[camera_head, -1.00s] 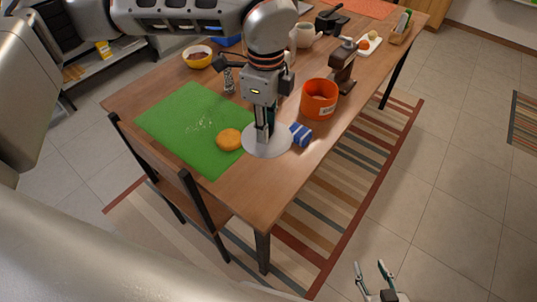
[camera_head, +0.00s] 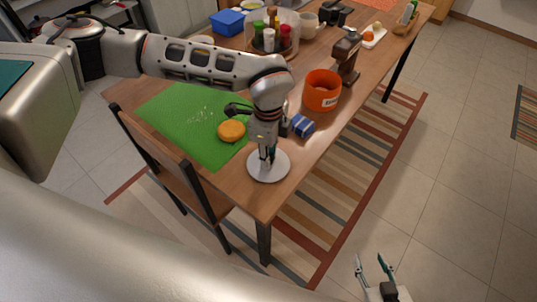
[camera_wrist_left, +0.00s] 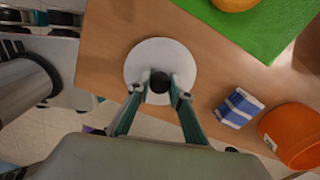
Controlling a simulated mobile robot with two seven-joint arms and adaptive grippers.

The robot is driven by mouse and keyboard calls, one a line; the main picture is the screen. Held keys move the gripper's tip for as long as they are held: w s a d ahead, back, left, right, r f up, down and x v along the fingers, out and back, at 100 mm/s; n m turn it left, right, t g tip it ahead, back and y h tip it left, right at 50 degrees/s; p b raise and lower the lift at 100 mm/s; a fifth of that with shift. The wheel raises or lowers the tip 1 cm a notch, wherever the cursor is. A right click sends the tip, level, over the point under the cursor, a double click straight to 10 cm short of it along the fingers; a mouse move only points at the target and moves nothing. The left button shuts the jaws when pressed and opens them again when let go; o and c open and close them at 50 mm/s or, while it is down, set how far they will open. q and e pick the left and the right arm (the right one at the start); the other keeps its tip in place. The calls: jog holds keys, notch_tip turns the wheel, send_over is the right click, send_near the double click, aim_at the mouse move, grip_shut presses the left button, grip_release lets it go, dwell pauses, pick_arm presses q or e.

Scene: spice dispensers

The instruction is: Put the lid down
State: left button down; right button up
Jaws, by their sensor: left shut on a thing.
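The lid (camera_head: 281,170) is a round, flat white disc with a dark knob. It is at the near corner of the wooden table (camera_head: 261,203). My left gripper (camera_head: 267,155) is above it, pointing down, shut on the knob. The lid and knob also show in the left wrist view (camera_wrist_left: 160,55), between the fingertips. I cannot tell whether the lid touches the table. My right gripper (camera_head: 373,268) is at the bottom right over the floor, with its fingers apart and empty.
A green mat (camera_head: 190,112) with an orange round thing (camera_head: 231,131) lies left of the lid. A blue striped packet (camera_head: 303,126) and an orange pot (camera_head: 322,92) stand behind it. A spice carousel under a clear cover (camera_head: 271,35) is further back. A chair (camera_head: 175,165) stands at the left edge.

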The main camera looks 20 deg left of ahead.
pick_arm(q)
jog(key=shift+f, duration=0.1)
jog(key=c, duration=1.8)
grip_release()
notch_tip(320, 180, up, 12)
jog(key=shift+r, duration=0.25)
jog(key=shift+s+f, duration=0.1)
